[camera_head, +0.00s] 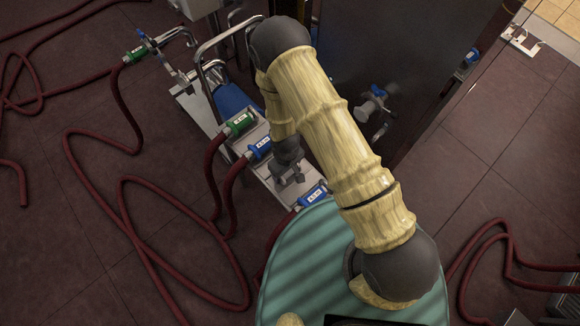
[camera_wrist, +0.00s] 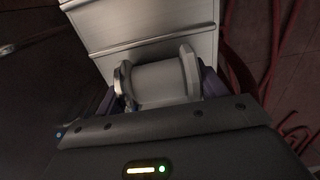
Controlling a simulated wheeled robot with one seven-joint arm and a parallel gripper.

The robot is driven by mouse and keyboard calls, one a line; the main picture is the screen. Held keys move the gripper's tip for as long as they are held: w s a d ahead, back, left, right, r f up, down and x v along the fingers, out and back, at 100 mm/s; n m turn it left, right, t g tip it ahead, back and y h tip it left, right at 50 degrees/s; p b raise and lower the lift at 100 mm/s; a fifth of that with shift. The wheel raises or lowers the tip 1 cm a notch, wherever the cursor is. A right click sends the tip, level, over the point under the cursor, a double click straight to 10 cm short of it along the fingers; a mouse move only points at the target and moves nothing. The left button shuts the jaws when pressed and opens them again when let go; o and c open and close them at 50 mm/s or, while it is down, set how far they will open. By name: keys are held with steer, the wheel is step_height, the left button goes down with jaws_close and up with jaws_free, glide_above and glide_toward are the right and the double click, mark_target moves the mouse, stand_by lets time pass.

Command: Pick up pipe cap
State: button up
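A grey-white spool-shaped piece (camera_wrist: 163,82), likely the pipe cap, shows in the wrist view just ahead of my gripper's dark body. In the head view, my gripper (camera_head: 288,172) points down over the pale metal bench, between blue-collared hose fittings. The cap cannot be made out clearly there.
Hose fittings with blue (camera_head: 260,148) and green (camera_head: 239,123) collars line the pale bench (camera_head: 262,180). Dark red hoses (camera_head: 128,200) loop over the floor at left. A tall dark cabinet (camera_head: 400,50) with a valve (camera_head: 372,103) stands behind my arm.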

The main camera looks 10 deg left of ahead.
steer(key=shift+c, duration=0.6)
steer(key=shift+w+a+r, duration=0.1)
steer(key=shift+r, duration=0.4)
step_height(320, 180, up, 9)
steer(key=shift+r, duration=0.1)
steer(key=w+d+f+m+p, duration=0.2)
steer(key=w+d+m, duration=0.1)
steer(key=d, duration=0.4)
steer(key=w+d+f+m+p, duration=0.3)
steer(key=d, duration=0.5)
steer(key=w+d+f+m+p, duration=0.2)
steer(key=w+d+m, duration=0.1)
steer(key=d, duration=0.4)
steer(key=shift+d+f+m, duration=0.15)
steer(key=shift+f+m, duration=0.25)
steer(key=shift+m, duration=0.1)
